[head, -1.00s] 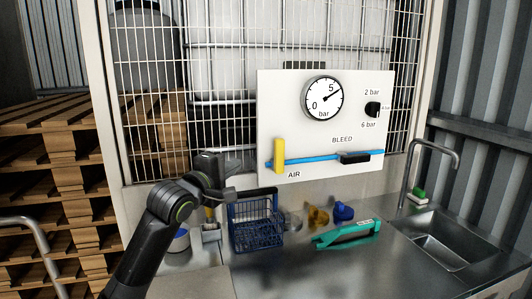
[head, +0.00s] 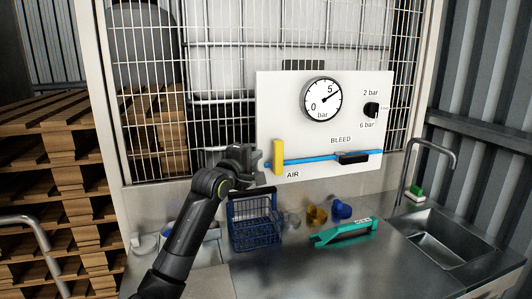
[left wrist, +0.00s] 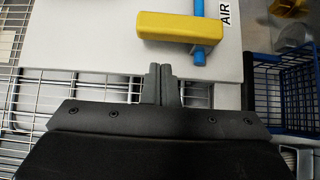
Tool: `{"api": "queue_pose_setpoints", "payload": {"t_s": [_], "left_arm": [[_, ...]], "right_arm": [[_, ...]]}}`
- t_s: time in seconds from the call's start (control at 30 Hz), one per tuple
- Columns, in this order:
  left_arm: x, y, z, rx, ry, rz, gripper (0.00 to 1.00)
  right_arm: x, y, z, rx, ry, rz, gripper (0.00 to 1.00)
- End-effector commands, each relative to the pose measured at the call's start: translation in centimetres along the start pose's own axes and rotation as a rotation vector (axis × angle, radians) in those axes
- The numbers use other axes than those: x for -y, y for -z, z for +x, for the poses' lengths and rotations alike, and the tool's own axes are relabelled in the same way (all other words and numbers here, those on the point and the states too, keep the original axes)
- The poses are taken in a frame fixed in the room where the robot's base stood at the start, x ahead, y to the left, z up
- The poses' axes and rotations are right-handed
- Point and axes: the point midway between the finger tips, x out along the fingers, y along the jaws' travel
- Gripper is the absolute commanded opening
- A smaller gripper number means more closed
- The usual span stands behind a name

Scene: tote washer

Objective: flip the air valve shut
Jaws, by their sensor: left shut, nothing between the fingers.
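The air valve's yellow lever (head: 278,157) stands upright, across the blue pipe (head: 310,158), above the AIR label on the white panel (head: 290,105). In the left wrist view the yellow lever (left wrist: 180,32) lies crosswise above the fingertips, with a gap between. My left gripper (head: 262,160) is just left of the lever in the head view. It also shows in the left wrist view (left wrist: 161,70), its two fingers together and empty. The gauge (head: 322,99) on the panel has its needle near 5. My right gripper is not in view.
A black BLEED part (head: 353,157) sits at the pipe's right end, and a black knob (head: 371,109) is at the upper right. Below are a blue basket (head: 255,232), a teal tool (head: 343,232) and a sink (head: 445,240). A wire mesh (head: 225,50) stands behind the panel.

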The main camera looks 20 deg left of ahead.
Motion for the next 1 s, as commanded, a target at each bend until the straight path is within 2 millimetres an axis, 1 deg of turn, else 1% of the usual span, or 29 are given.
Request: {"api": "queue_pose_setpoints", "payload": {"t_s": [0.03, 0.1, 0.27, 0.7, 0.9, 1.0], "left_arm": [[-0.3, -0.8, 0.6, 0.004, 0.001, -0.005, 0.00], [-0.2, -1.4, 1.2, 0.003, 0.001, -0.004, 0.00], [-0.1, -2.1, 2.0, 0.002, 0.000, -0.001, 0.00], [-0.1, -2.3, 2.1, 0.001, 0.001, 0.001, 0.00], [-0.6, -2.4, 2.4, 0.001, 0.028, 0.026, 0.00], [-0.5, -2.5, 2.6, 0.001, 0.044, 0.042, 0.00]], "right_arm": [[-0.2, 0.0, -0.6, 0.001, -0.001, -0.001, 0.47], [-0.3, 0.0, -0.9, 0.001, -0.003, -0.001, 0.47], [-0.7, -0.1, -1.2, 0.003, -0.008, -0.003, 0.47], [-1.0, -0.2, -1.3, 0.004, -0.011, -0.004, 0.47], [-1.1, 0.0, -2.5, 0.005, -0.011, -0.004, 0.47], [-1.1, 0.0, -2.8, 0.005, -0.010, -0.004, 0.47]]}}
